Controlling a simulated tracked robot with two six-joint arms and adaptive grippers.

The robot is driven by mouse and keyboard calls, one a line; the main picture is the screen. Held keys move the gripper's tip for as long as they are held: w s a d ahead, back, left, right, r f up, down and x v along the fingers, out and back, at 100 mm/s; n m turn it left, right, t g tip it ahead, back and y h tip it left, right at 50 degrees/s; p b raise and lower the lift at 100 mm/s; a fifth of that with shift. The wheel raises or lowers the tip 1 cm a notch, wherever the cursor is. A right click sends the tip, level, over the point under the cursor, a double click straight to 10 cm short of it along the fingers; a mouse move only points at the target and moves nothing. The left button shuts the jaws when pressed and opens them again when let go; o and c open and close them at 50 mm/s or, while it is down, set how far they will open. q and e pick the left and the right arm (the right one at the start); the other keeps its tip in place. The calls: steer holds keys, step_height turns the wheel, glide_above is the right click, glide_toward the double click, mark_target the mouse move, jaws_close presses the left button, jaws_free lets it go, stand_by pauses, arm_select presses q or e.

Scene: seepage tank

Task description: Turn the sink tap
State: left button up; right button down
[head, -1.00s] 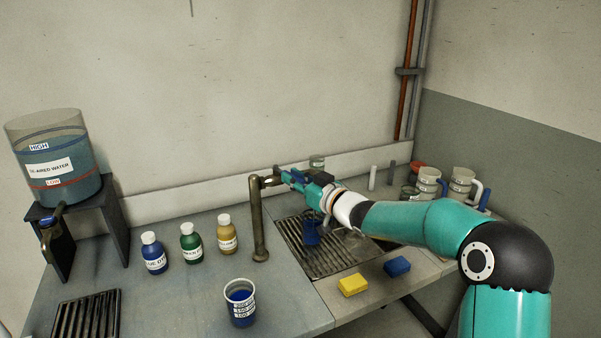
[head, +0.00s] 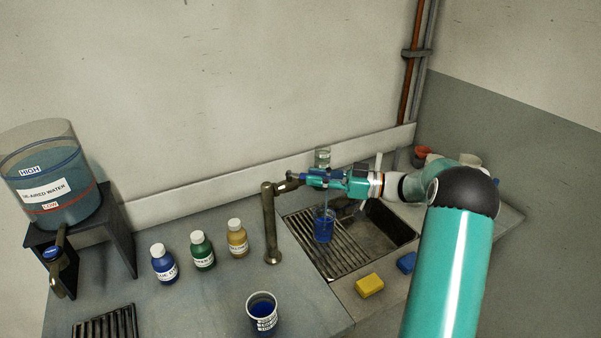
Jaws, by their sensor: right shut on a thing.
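The sink tap (head: 270,225) is a brownish metal standpipe at the left edge of the sink, with its head bent to the right at the top. My right gripper (head: 308,178) reaches in from the right and is shut at the tap's head, apparently on its handle. The fingers hide most of the handle, so its angle cannot be told. A beaker of blue liquid (head: 324,227) stands on the sink's slatted rack below the gripper. A thin pale vertical line shows above it; I cannot tell whether it is running water. My left gripper is not in view.
Blue, green and yellow bottles (head: 202,251) stand left of the tap. A cup of blue liquid (head: 262,314) is in front. The de-aired water tank (head: 50,180) stands at far left. Yellow (head: 369,286) and blue (head: 407,262) blocks lie before the sink basin (head: 385,225).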

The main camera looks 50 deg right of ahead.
steer(key=shift+w+r, duration=0.1)
steer(key=shift+r, duration=0.1)
steer(key=c, duration=1.1)
jaws_free()
steer(key=shift+o, duration=0.2)
steer(key=shift+f, duration=0.1)
steer(key=shift+s+d, duration=0.25)
steer(key=shift+s, duration=0.3)
steer(key=v, duration=1.1)
steer(key=shift+d+f, duration=0.1)
